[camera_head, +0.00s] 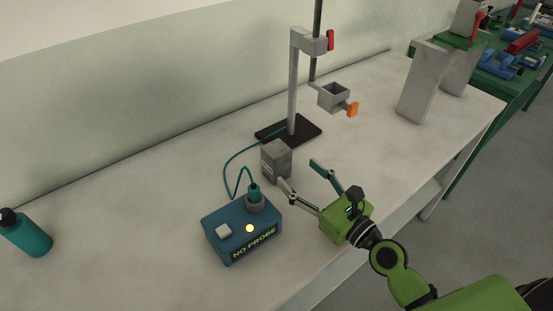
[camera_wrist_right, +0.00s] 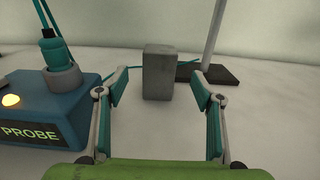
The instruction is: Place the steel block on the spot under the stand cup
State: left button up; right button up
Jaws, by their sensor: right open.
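The steel block (camera_head: 276,160) is a grey upright block standing on the white bench, in front of the stand's black base (camera_head: 312,128). In the right wrist view the block (camera_wrist_right: 158,75) stands upright ahead, between the lines of the two fingers. My right gripper (camera_head: 297,173) is open and empty, low over the bench, its fingertips just short of the block. It also shows in the wrist view (camera_wrist_right: 161,84). The stand cup (camera_head: 331,98) is a grey square cup with an orange knob, held above the bench. I see no clear mark beneath it. My left gripper is not in view.
A blue probe box (camera_head: 243,233) reading "NO PROBE" stands left of the right gripper, with a teal cable (camera_head: 229,166) running towards the stand. A teal bottle (camera_head: 28,235) is far left. Pale slabs (camera_head: 423,82) stand right. The bench below the cup looks clear.

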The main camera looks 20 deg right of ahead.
send_near(270, 143)
jog(key=shift+w+a+f+p, duration=0.15)
jog(key=shift+w+f+p, duration=0.1)
jog(key=shift+w+f, duration=0.2)
jog(key=shift+w+a+f+p, duration=0.2)
jog(key=shift+w+f, duration=0.15)
jog(key=shift+w, duration=0.25)
jog(key=shift+w+a+r, duration=0.1)
jog(key=shift+w+r, duration=0.05)
jog(key=shift+w, duration=0.3)
jog(key=p+x, duration=0.1)
jog(key=x, duration=0.2)
jog(key=shift+w+r, duration=0.15)
jog(key=shift+w, duration=0.1)
jog(key=shift+w+a, duration=0.25)
jog(key=shift+w, duration=0.25)
grip_shut()
jog(key=shift+r, duration=0.2)
